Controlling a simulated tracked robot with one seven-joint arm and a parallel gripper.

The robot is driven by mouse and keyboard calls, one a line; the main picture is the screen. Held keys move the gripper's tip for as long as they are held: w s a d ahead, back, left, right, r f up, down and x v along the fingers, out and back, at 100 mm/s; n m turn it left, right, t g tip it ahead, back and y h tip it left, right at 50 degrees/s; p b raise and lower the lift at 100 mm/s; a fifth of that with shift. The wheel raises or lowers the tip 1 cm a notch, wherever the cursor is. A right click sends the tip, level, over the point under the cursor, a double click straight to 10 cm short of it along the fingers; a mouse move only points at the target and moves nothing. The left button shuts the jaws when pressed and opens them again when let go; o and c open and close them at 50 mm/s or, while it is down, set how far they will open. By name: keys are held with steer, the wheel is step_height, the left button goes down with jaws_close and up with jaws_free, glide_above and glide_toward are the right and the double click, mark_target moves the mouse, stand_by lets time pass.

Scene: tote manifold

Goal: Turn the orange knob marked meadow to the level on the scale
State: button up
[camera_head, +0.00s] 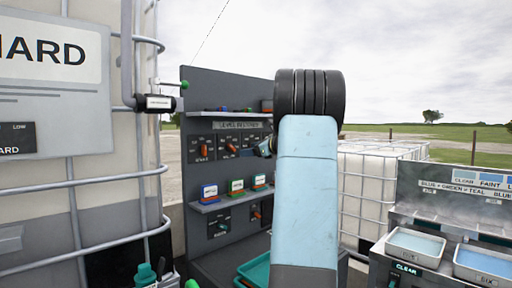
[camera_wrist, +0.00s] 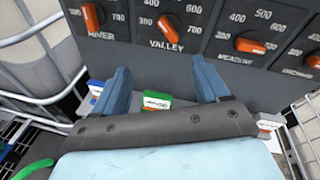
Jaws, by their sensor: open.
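The orange meadow knob (camera_wrist: 250,46) is on the dark panel in the wrist view, above and right of my gripper. Its bar lies nearly level, slightly tilted, among marks including 400, 500, 600 and 700; I cannot tell which end points. My gripper (camera_wrist: 163,84) is open, its two blue fingers spread below the valley knob (camera_wrist: 168,25), with nothing held between them. The right finger is the nearer to the meadow knob and does not touch it. In the head view my arm covers part of the panel (camera_head: 225,85), and the meadow knob cannot be made out.
The river knob (camera_wrist: 92,16) and another knob (camera_wrist: 313,61) flank these two. Small blocks, including a green one (camera_wrist: 157,101), stand on a shelf (camera_head: 205,205) below. A caged tote (camera_head: 90,195) stands left, another (camera_head: 365,190) behind right. Trays (camera_head: 415,246) sit at far right.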

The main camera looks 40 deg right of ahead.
steer(key=s+d+m+t+h, duration=0.25)
steer(key=d+m, duration=0.25)
steer(key=d, duration=0.8)
steer(key=w, duration=1.4)
steer(key=shift+w+a, duration=0.15)
steer(key=shift+a, duration=0.25)
